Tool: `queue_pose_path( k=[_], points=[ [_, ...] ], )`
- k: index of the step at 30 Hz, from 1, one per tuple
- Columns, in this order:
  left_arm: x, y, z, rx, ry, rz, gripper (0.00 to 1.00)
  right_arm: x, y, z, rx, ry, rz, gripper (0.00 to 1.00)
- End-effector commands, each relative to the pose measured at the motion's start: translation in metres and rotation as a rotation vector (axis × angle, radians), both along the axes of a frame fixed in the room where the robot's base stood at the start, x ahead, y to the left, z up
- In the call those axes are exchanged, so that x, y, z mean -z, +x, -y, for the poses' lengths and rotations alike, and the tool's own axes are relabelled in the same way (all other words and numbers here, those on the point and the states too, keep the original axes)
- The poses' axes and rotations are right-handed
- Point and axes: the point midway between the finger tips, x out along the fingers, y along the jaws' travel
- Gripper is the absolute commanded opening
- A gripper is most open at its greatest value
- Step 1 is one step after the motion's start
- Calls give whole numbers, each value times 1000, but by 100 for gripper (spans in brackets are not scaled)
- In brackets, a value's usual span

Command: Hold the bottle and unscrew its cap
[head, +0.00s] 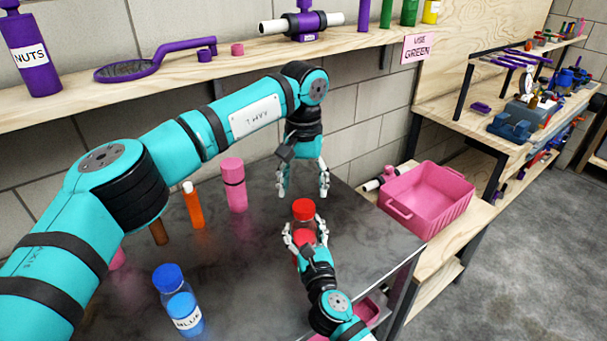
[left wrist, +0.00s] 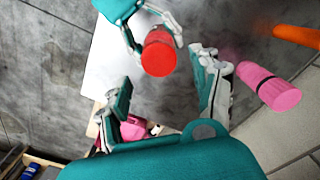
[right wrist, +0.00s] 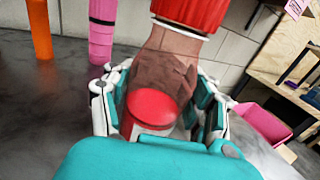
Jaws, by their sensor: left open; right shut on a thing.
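The bottle (right wrist: 160,75) has a red cap (head: 303,209), a see-through body with brown contents and a red and white lower part. It looks upright above the dark metal table. My right gripper (head: 305,234) is shut around its body, with fingers on both sides in the right wrist view. My left gripper (head: 303,192) is open and empty, pointing down just above and behind the cap. In the left wrist view the cap (left wrist: 159,55) lies beyond the open fingers, not between them. The bottle's underside is hidden in the head view.
A blue-capped bottle (head: 178,300), an orange bottle (head: 193,206) and a pink bottle (head: 234,185) stand on the metal table (head: 240,270). A pink crate (head: 428,198) is to the right. A wooden shelf (head: 260,52) runs behind my left arm.

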Motion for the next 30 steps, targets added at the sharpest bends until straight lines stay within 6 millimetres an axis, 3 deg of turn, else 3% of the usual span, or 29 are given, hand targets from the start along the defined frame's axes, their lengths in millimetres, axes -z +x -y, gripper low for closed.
queue_pose_path(
  k=[9,21,30],
  points=[
    [45,0,0,-3,1,-2,65,0,0,0,0,0,0,0],
    [54,0,0,-4,1,0,65,0,0,0,0,0,0,0],
    [54,0,-1,-4,1,0,27,0,0,0,0,0,0,0]
  ],
)
